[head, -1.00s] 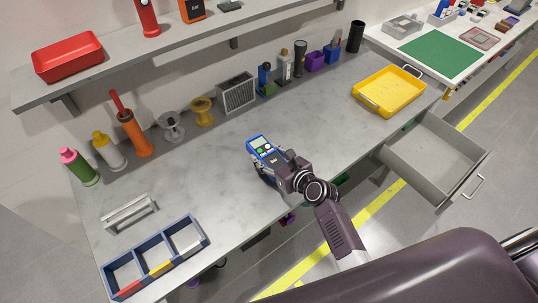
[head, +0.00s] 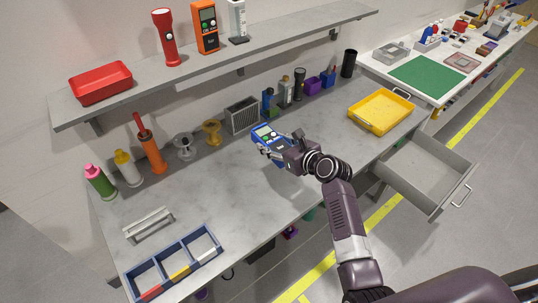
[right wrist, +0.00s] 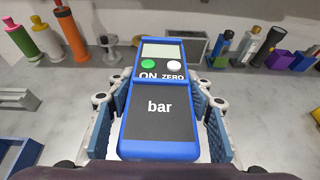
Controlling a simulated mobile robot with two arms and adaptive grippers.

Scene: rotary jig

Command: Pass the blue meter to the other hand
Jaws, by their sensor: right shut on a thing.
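The blue meter (head: 266,135) is in my right gripper, above the middle of the grey bench. In the right wrist view the blue meter (right wrist: 160,115) fills the centre, with a grey screen, a green and a white button and the word "bar" on its dark face. My right gripper (head: 275,145) is shut on it, with a finger along each side in the right wrist view (right wrist: 160,130). My left gripper is not in view.
The bench top (head: 210,195) is clear around the meter. A blue divided tray (head: 178,262) lies at the front left, a yellow tray (head: 382,110) at the right. An open grey drawer (head: 425,172) juts out below. Bottles and spools line the back, under a shelf (head: 205,65).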

